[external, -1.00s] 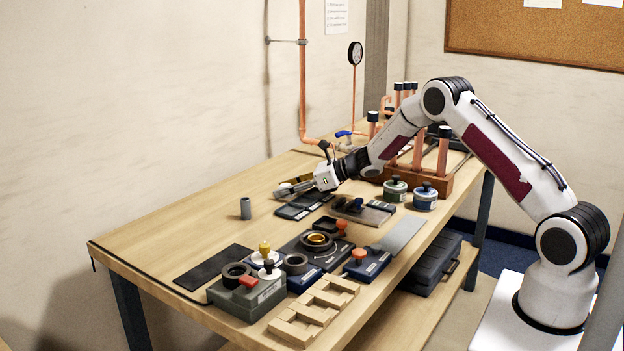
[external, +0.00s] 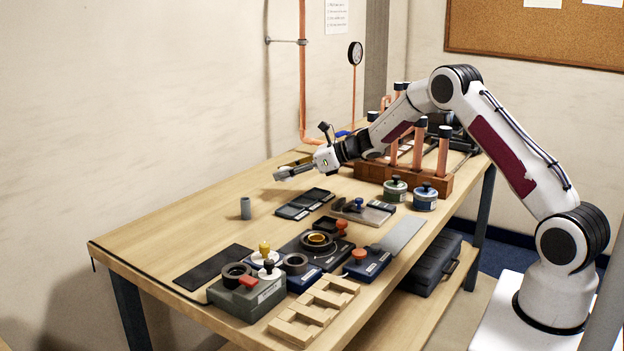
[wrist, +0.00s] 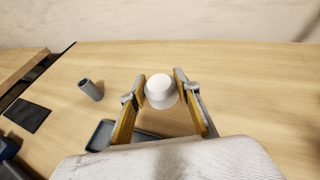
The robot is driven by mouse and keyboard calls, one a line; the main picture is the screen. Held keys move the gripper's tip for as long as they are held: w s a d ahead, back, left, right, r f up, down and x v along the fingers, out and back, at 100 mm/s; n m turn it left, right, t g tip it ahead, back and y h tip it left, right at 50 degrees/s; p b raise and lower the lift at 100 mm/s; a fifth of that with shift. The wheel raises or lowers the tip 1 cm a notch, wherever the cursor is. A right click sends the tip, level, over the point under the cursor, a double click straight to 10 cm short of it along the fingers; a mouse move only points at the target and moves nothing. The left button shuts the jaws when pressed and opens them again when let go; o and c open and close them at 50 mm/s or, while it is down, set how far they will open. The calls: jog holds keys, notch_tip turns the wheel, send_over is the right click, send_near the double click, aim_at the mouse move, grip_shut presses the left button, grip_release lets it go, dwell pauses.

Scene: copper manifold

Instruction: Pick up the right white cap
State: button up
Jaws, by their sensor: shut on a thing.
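A white cap (wrist: 161,91) sits between the two fingers of my gripper in the wrist view. My gripper (wrist: 161,88) is shut on it, and the cap is held above the wooden table. In the external view my gripper (external: 278,175) is over the far part of the table, raised above the surface, and the cap is too small or hidden to make out there. No second white cap can be made out.
A grey cylinder (external: 246,208) stands on the table left of the trays. Copper pipes in a wooden rack (external: 440,183) stand behind right. Several fixtures and a notched wooden block (external: 315,311) fill the front. The table's left part is clear.

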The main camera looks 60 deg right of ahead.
jog(key=shift+r, duration=2.3)
